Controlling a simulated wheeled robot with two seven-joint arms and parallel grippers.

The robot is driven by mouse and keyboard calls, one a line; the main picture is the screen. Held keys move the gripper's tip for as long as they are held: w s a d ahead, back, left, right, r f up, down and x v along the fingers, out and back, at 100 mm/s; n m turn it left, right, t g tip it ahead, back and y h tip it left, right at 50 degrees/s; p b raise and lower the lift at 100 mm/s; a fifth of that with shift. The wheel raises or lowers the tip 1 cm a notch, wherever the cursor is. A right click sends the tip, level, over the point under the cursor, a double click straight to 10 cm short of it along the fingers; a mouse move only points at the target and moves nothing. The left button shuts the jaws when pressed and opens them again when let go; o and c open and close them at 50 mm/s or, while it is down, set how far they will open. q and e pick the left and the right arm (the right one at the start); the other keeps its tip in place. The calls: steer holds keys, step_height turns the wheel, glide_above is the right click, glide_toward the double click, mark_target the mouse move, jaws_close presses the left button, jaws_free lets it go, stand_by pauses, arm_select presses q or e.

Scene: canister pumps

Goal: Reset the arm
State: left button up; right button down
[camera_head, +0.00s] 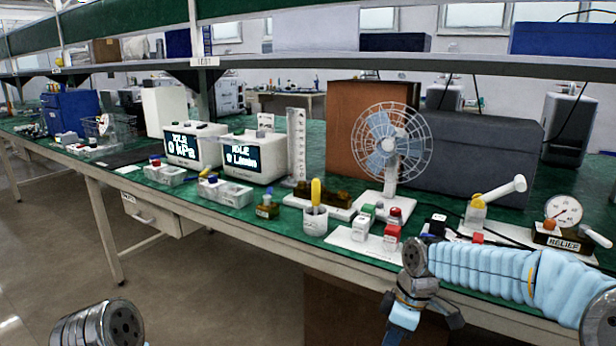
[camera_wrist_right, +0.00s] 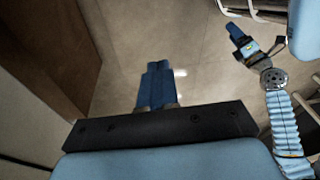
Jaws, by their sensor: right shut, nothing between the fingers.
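My right arm (camera_head: 490,270) reaches in from the right along the table's front edge, its wrist bent down in front of the edge. My right gripper (camera_wrist_right: 158,82) points down over bare floor in the right wrist view, its blue fingers together with nothing between them. Of my left arm, the head view shows only a round grey joint (camera_head: 98,325) at the bottom left. The right wrist view shows my other arm with its left gripper (camera_wrist_right: 236,32) at the upper right, too small to tell its jaw state.
The green bench (camera_head: 235,212) carries displays, a fan (camera_head: 390,145), a yellow-handled tool in a white cup (camera_head: 316,222), small blocks (camera_head: 391,236) and a gauge on a RELIEF block (camera_head: 562,238). These stand just behind my right wrist. The floor (camera_head: 190,285) in front is clear.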

steer(key=s+a+f+m+y, duration=0.1)
steer(key=s+a+f+m, duration=0.1)
steer(key=f, duration=0.5)
steer(key=s+a+f+m, duration=0.2)
steer(key=f+m, duration=0.1)
steer(key=f, duration=0.5)
steer(key=s+a+f+m+y, duration=0.1)
steer(key=s+a+f+m, duration=0.15)
steer(key=f, duration=0.45)
steer(key=s+f+m, duration=0.7)
steer(key=s+f, duration=0.3)
steer(key=s, duration=0.2)
steer(key=shift+s+f+t, duration=0.3)
steer(key=shift+s, duration=0.05)
